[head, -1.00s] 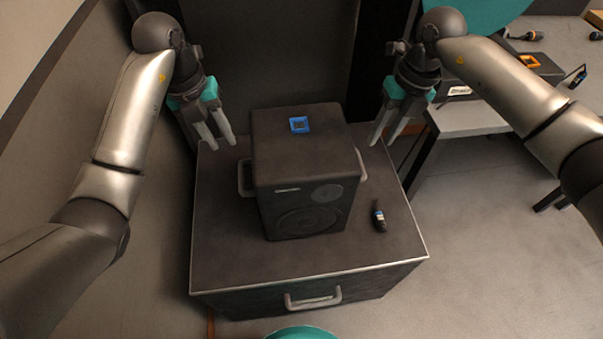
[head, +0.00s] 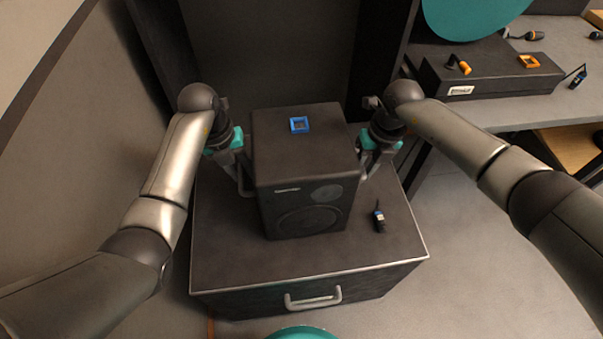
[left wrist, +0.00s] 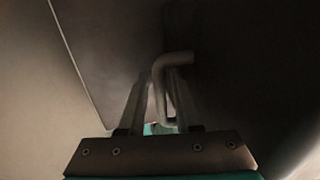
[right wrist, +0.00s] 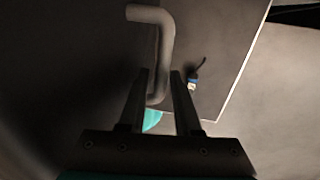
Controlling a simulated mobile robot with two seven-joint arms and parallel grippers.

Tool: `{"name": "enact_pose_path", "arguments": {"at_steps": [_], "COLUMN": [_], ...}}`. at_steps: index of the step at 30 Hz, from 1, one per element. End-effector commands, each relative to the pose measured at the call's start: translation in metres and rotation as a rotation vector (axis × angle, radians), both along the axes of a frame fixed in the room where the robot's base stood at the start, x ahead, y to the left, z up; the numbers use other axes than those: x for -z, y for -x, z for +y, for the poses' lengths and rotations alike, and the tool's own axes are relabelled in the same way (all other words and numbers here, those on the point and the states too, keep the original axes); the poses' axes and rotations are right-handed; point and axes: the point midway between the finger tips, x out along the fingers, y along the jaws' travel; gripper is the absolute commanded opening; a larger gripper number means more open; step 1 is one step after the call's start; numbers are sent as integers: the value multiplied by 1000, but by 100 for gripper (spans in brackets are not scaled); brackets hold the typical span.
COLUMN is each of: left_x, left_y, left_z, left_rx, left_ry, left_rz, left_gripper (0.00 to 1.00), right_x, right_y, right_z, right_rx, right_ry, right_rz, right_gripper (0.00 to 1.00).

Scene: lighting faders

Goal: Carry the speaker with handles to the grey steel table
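The black speaker (head: 300,180) stands upright on a dark cabinet (head: 300,265), with a grey handle on each side. My left gripper (head: 243,182) is at its left handle; in the left wrist view the open fingers (left wrist: 158,85) straddle this handle (left wrist: 172,62). My right gripper (head: 368,170) is at the other handle; in the right wrist view its open fingers (right wrist: 160,80) have the right handle (right wrist: 165,40) between them. Finger contact cannot be told. A grey-topped table (head: 555,112) stands at the far right.
A blue square piece (head: 299,125) lies on the speaker. A small dark and blue item (head: 379,217) lies on the cabinet, right of the speaker. The grey table carries a black case (head: 490,75) and several small tools. Dark panels stand behind the cabinet.

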Motion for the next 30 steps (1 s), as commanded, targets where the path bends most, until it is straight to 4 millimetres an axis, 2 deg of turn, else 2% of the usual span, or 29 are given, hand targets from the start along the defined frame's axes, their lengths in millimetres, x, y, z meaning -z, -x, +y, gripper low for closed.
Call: {"name": "enact_pose_path", "arguments": {"at_steps": [3, 12, 30], "left_x": [0, -1, -1], "left_y": [0, 0, 0], "left_z": [0, 0, 0], "left_rx": [0, 0, 0], "left_ry": [0, 1, 1], "left_rz": [0, 0, -1], "left_gripper": [32, 0, 0], "right_x": [0, 0, -1], "right_y": [0, 0, 0], "right_z": [0, 0, 0], "right_rx": [0, 0, 0], "right_ry": [0, 0, -1], "right_rz": [0, 0, 0], "right_gripper": [32, 0, 0]}}
